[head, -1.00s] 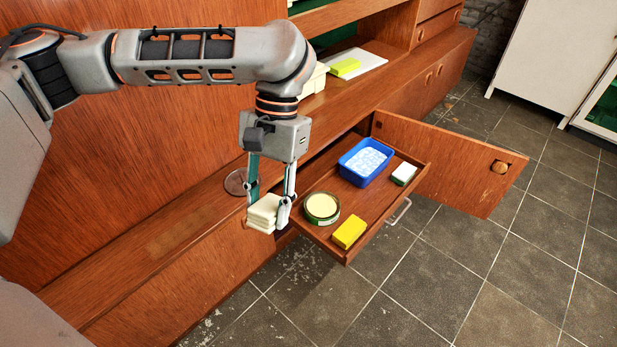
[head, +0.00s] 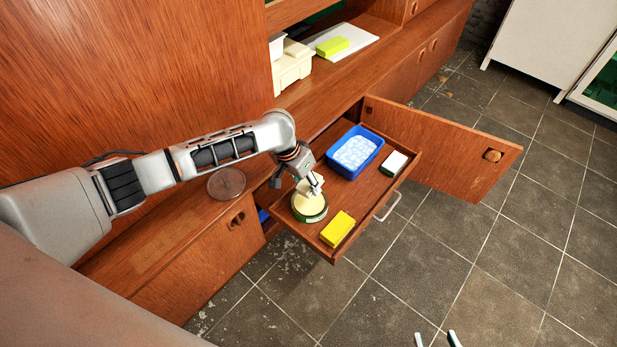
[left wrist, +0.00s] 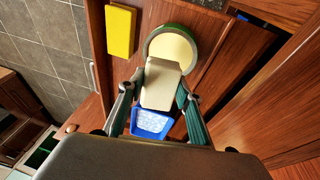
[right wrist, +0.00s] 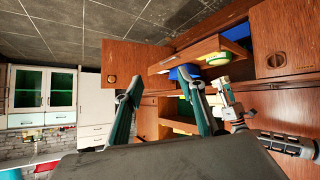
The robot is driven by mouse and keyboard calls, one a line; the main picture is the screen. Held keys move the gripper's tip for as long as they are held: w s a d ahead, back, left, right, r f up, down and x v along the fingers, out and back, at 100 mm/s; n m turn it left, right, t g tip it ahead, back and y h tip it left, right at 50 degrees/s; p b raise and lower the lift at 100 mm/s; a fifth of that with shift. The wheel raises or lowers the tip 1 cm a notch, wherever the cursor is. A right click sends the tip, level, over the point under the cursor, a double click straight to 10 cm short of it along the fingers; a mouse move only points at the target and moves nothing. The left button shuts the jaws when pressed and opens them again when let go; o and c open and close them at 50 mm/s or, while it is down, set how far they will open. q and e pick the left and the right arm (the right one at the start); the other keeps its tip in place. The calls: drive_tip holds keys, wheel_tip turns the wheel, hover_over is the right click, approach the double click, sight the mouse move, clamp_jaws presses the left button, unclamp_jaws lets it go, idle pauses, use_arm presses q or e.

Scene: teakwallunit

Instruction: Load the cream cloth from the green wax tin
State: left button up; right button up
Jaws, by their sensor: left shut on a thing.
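The green wax tin (head: 310,209) with its cream-yellow wax stands in the pulled-out wooden drawer (head: 290,231). My left gripper (head: 311,184) is over the tin, shut on the folded cream cloth (left wrist: 161,85). In the left wrist view the cloth sits between the fingers, its far end overlapping the wax of the tin (left wrist: 172,47). I cannot tell whether the cloth touches the wax. My right gripper (right wrist: 164,92) is open and empty, away from the drawer; its fingertips (head: 434,338) show at the bottom edge of the head view.
The drawer also holds a blue tub (head: 356,152), a yellow block (head: 338,229) and a small white-and-green block (head: 394,164). An open cabinet door (head: 445,149) stands behind it. A round dark disc (head: 226,183) lies on the ledge. Cream containers (head: 292,68) stand further back.

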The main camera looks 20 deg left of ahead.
use_arm(q)
drive_tip(key=shift+a+f, duration=0.1)
drive_tip(key=shift+f, duration=0.25)
drive_tip(key=shift+a+f+b, duration=0.1)
drive_tip(key=shift+f+b, duration=0.2)
drive_tip(key=shift+f, duration=0.3)
wheel_tip(320, 180, down, 3)
drive_tip(key=shift+s+f+b, duration=0.15)
drive_tip(key=shift+f+b, duration=0.05)
drive_tip(key=shift+b, duration=0.95)
drive_tip(key=shift+f+b, duration=0.55)
drive_tip(key=shift+f, duration=0.2)
drive_tip(key=shift+w+f, duration=0.2)
drive_tip(key=shift+f, duration=0.75)
use_arm(e)
drive_tip(key=shift+m+t+y, duration=0.4)
drive_tip(key=shift+y, duration=0.2)
drive_tip(key=a, duration=0.1)
drive_tip(key=w+a+r, duration=0.1)
drive_tip(key=a, duration=0.1)
drive_tip(key=shift+w+a+r, duration=0.25)
drive_tip(key=shift+w+r, duration=0.05)
drive_tip(key=shift+r, duration=0.1)
